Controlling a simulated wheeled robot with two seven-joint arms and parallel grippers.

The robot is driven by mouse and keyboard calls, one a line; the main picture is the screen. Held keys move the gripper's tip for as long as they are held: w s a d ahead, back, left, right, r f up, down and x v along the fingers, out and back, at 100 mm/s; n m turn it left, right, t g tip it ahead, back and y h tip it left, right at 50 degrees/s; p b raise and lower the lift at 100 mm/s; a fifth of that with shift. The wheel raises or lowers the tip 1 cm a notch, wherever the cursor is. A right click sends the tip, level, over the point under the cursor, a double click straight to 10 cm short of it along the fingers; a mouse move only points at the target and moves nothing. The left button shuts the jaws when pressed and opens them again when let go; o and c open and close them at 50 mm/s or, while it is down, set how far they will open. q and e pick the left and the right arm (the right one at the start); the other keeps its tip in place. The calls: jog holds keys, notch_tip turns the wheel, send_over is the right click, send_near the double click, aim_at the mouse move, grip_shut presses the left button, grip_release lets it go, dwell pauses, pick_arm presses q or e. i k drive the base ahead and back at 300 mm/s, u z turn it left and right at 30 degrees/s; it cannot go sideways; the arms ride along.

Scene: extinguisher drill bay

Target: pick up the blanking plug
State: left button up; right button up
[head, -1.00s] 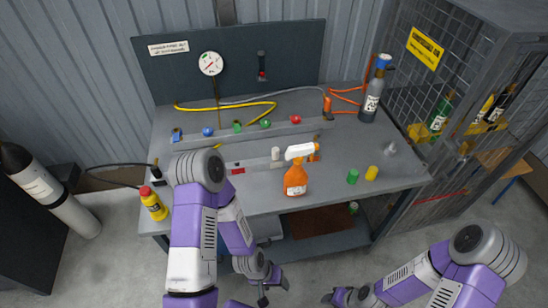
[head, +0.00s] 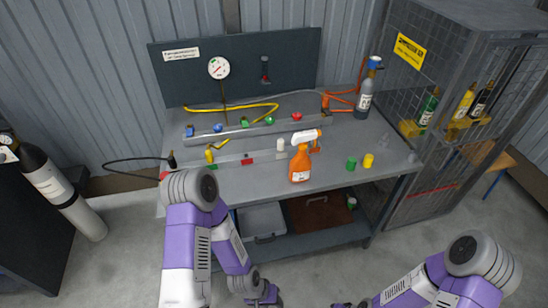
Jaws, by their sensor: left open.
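No part is labelled as the blanking plug, so I cannot tell for certain which one it is.
A rail with coloured valve knobs (head: 244,122) runs along the back, below a gauge (head: 219,68). A grey cylinder (head: 363,98) stands at the back right, beside a mesh cage (head: 425,150). A lower shelf holds a grey tray (head: 262,220).

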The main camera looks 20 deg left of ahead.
aim_at(281, 142)
jog(key=u, duration=1)
jog(key=i, duration=0.55)
jog(key=z, duration=0.6)
